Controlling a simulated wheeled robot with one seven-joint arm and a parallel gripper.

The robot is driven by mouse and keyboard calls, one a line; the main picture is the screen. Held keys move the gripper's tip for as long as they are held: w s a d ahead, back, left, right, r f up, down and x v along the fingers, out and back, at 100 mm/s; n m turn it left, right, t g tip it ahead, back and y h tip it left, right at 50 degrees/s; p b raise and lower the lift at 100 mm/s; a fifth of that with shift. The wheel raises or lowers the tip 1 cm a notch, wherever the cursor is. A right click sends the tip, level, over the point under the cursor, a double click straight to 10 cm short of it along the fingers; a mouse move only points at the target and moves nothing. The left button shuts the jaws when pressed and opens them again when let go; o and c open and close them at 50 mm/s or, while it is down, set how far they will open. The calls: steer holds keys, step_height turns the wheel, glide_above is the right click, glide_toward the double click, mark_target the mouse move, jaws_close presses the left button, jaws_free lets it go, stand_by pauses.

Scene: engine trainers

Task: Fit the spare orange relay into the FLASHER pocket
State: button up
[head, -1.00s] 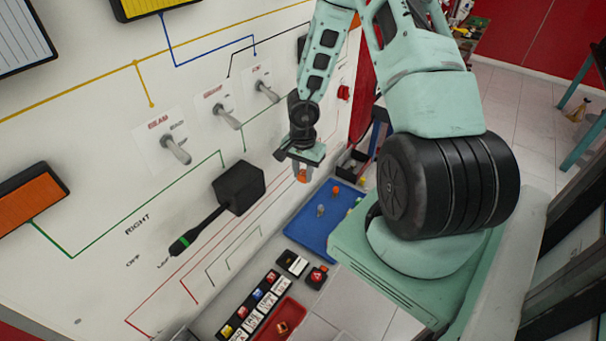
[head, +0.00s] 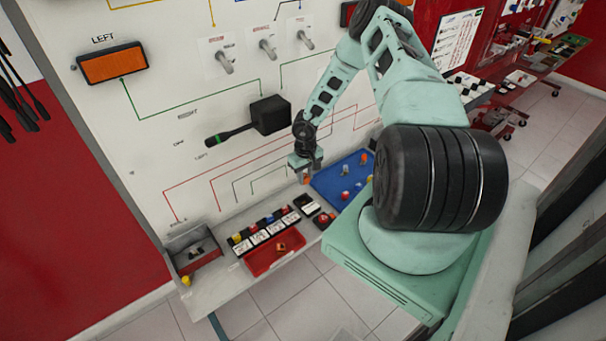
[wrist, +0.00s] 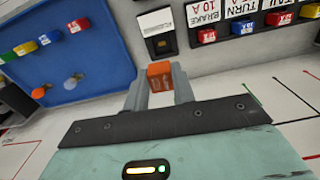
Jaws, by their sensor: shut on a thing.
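My gripper (head: 305,174) is shut on the orange relay (wrist: 160,75). In the wrist view the relay sits upright between the two grey fingers, with dark marks on its face. A sliver of orange also shows below the gripper in the head view. The likely FLASHER pocket is a black unit with a white label (wrist: 158,20); the small label text is unreadable. Its dark opening (wrist: 161,45) shows just beyond the relay in the wrist view. In the head view this unit (head: 307,204) lies on the shelf below the gripper. The relay appears apart from it.
A blue mat (head: 328,188) with several small coloured parts lies right of the pocket. The white panel (head: 170,170) rises behind the shelf.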

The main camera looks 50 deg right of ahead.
steer(key=shift+a+f, duration=0.25)
steer(key=shift+f, duration=0.1)
step_height(320, 180, down, 5)
steer(key=b, duration=0.6)
steer(key=shift+f, duration=1)
steer(key=shift+s+r, duration=0.1)
steer(key=shift+p, duration=0.4)
steer(key=shift+f+b, duration=0.5)
steer(key=shift+f, duration=0.8)
stand_by(0.9)
